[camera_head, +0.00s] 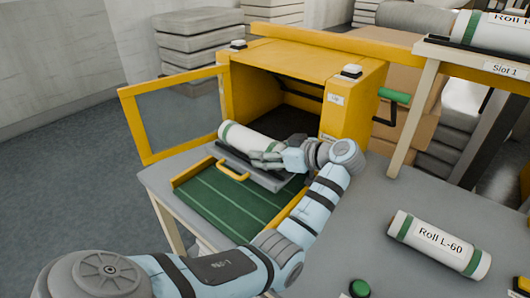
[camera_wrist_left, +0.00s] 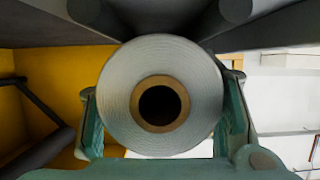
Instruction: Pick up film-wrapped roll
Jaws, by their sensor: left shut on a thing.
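A white roll with a green band (camera_head: 246,139) lies level at the mouth of the yellow machine, just above or on a grey tray (camera_head: 272,180); I cannot tell if they touch. My left gripper (camera_head: 268,158) is shut on this roll at its right end. In the left wrist view, the roll's round end (camera_wrist_left: 122,75) with its brown core faces me, between the green fingers (camera_wrist_left: 160,125). Whether it is film-wrapped cannot be made out. My right gripper is not in view.
The yellow machine (camera_head: 262,75) has its windowed door (camera_head: 129,115) swung open on the left. A green striped bed (camera_head: 220,205) lies in front. A roll labelled L-60 (camera_head: 438,243) lies on the grey table (camera_head: 370,215). A shelf marked Slot 1 (camera_head: 470,62) holds another roll (camera_head: 497,32).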

